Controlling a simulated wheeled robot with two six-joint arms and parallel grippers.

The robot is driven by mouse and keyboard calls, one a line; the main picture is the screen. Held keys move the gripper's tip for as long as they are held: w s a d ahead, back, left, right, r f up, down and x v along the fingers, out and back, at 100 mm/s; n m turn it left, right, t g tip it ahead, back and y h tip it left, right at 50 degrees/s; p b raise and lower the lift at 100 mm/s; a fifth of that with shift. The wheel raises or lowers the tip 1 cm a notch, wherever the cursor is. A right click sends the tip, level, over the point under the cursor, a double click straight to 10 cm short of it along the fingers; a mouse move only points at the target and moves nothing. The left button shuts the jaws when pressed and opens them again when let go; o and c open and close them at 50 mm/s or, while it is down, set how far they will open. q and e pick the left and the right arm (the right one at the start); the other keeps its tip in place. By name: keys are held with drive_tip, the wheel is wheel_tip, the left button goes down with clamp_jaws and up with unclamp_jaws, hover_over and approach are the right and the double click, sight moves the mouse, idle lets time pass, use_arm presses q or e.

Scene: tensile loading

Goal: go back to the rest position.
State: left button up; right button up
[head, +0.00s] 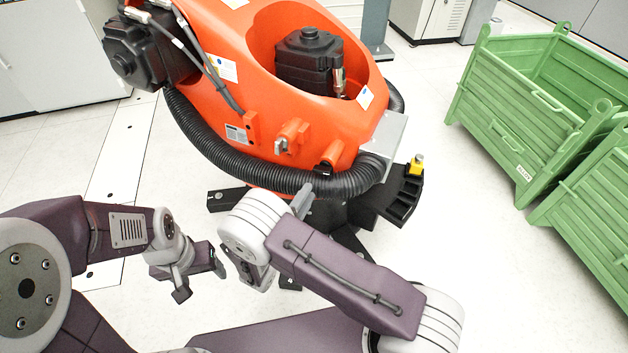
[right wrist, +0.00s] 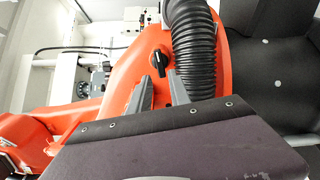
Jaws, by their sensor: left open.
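My left gripper (head: 200,277) is in the lower left of the head view. Its dark fingers are apart, with nothing between them, above the floor in front of the orange machine. My right gripper is mostly hidden behind my right arm in the head view; a grey finger (head: 303,200) shows in front of the black hose. In the right wrist view, the two grey fingers of the right gripper (right wrist: 157,80) stand apart with orange surface behind them. A black knob (right wrist: 160,61) shows just past the fingertips; I cannot tell whether they touch it.
A large orange machine (head: 225,75) with a ribbed black hose (head: 250,173) stands close ahead of both arms. Its dark base (head: 390,195) spreads over the floor. Green crates (head: 530,120) stand at the right. Pale floor (head: 470,230) is clear between base and crates.

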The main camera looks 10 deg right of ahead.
drive_tip(key=shift+s+a, duration=0.25)
drive_tip(key=shift+s, duration=0.1)
